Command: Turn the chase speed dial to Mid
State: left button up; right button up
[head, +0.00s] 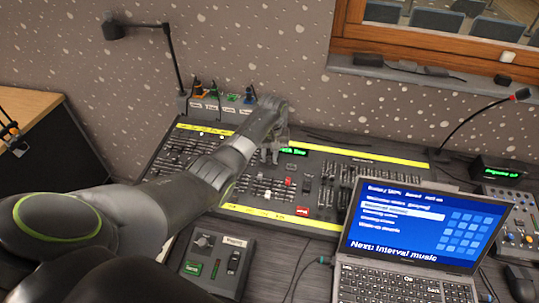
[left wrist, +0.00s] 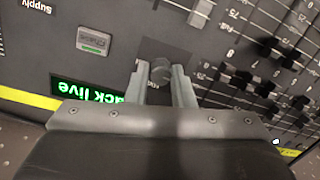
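The lighting desk (head: 312,178) is a dark console with rows of faders and yellow strips. My left gripper (head: 270,152) reaches down onto its upper middle, beside a green lit display (head: 294,151). In the left wrist view, a round dark dial (left wrist: 161,70) sits on a dark plate, between and just beyond the tips of my left gripper (left wrist: 160,74). The two fingers are apart, one on each side of the dial; I cannot tell whether they touch it. The dial's pointer and position labels cannot be read. In the head view, the gripper hides the dial. My right gripper is not in view.
Faders (left wrist: 265,85) stand to the right of the dial in the left wrist view. An open laptop (head: 425,225) stands at the front right. A small control box (head: 217,262) lies in front of the desk. A lamp (head: 114,27) rises behind it.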

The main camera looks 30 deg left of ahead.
pick_arm(q)
grip_shut()
